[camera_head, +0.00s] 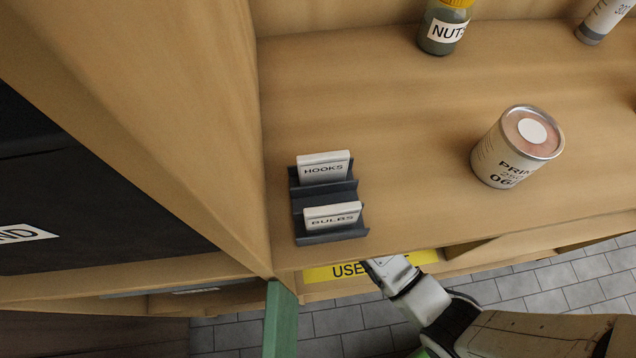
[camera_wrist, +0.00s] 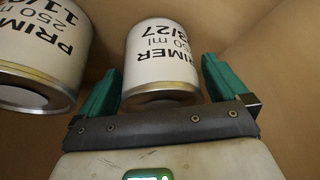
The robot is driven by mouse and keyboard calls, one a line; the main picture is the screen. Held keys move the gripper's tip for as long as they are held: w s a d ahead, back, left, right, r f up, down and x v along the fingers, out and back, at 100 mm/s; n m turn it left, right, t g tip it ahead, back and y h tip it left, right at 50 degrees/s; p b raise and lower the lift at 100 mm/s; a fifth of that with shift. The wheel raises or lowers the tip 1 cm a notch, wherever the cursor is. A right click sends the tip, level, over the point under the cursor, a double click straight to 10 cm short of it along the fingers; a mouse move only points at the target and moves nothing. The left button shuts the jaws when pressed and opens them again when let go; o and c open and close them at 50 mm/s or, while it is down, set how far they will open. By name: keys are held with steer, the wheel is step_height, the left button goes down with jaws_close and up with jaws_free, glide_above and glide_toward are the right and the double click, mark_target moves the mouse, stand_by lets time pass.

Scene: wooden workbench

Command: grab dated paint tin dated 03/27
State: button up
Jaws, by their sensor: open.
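In the wrist view a white paint tin (camera_wrist: 162,52) with a metal rim reads "PRIMER", "50 ml" and "3/27"; the start of the date is cut off or hard to read. The lettering appears upside down. My gripper (camera_wrist: 160,82) is open, with its green fingers on either side of this tin's near end. I cannot tell whether either finger touches it. A second primer tin (camera_wrist: 40,50), dated 11/0-something, stands close to the left, beside the left finger. In the head view my gripper is hidden below the bench front and neither of these tins shows.
Another primer tin (camera_head: 503,158), its date starting "06", stands on the bench top. A dark rack (camera_head: 331,236) holds "HOOKS" and "BULBS" cards. A "NUTS" jar (camera_head: 443,30) stands behind. My arm passes a yellow "USE" label (camera_head: 330,272) at the bench front. Wooden walls surround the gripper.

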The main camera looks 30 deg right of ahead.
steer(key=c, duration=1.1)
steer(key=shift+c, duration=0.6)
steer(key=shift+r, duration=0.1)
